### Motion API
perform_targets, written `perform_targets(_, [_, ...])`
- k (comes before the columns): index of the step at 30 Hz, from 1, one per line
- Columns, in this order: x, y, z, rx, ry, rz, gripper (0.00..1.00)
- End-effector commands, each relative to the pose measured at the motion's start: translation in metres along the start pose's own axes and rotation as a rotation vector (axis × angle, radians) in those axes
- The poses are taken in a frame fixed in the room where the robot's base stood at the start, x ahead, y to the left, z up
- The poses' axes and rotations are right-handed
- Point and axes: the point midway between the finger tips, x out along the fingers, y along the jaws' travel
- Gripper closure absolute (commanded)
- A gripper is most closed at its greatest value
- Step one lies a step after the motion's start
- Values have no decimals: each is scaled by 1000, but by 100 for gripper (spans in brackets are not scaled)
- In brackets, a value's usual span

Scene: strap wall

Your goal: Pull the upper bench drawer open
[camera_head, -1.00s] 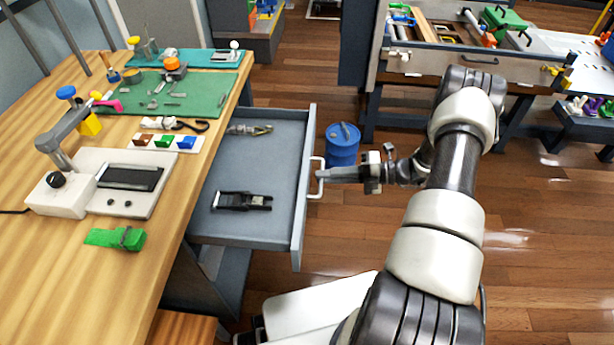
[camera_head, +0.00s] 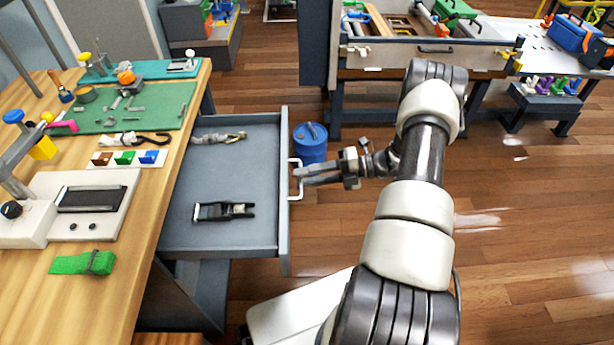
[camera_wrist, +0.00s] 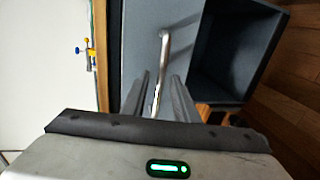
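The upper bench drawer (camera_head: 262,190) is grey-blue and stands pulled far out from under the wooden bench (camera_head: 135,215). Its pale bar handle (camera_head: 291,181) is on the front panel. My gripper (camera_head: 302,172) is at the handle, reaching in from the right. In the wrist view the handle bar (camera_wrist: 164,55) runs between the two fingers (camera_wrist: 158,95), which stand apart with a gap visible around the bar. Inside the drawer lie a black clamp-like object (camera_head: 223,211) and a metal tool (camera_head: 218,137).
Below the drawer is an open grey compartment (camera_head: 205,290). A blue canister (camera_head: 310,142) stands on the floor behind the handle. A second workbench (camera_head: 425,65) is at the back. The wooden floor to the right of my arm is clear.

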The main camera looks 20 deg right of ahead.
Motion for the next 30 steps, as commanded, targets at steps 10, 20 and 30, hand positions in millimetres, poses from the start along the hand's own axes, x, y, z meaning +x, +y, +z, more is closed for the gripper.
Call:
perform_targets(10, [-28,0,1,-2,-3,-1,73])
perform_targets(20, [-109,-1,0,-1,-3,-1,73])
perform_targets(30, [-166,-1,0,0,-1,0,73])
